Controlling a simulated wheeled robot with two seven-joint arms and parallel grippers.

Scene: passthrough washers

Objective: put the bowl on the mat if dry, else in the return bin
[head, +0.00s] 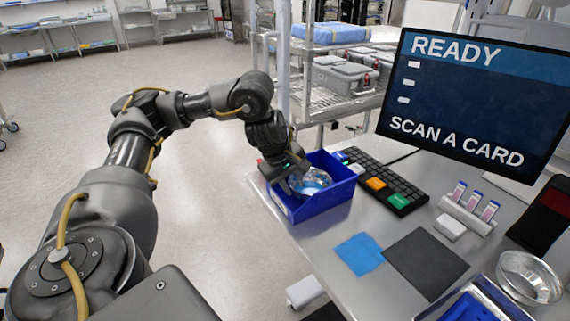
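A clear, shiny bowl (313,180) is inside a blue open bin (325,197) at the table's left edge. My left gripper (294,181) reaches down into the bin at the bowl's left rim. Its fingertips are partly hidden, so I cannot tell whether they grip the rim. A second clear bowl (529,279) stands at the right front of the table. I cannot tell from here whether either bowl is wet. A dark grey mat (426,262) lies flat and bare in the table's middle. My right gripper is not in view.
A blue cloth (360,254) lies left of the mat. A keyboard (385,183) with coloured keys is behind the bin. A monitor (475,100) reads "READY, SCAN A CARD". A rack of small vials (470,210) and a blue-rimmed tray (480,300) flank the mat.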

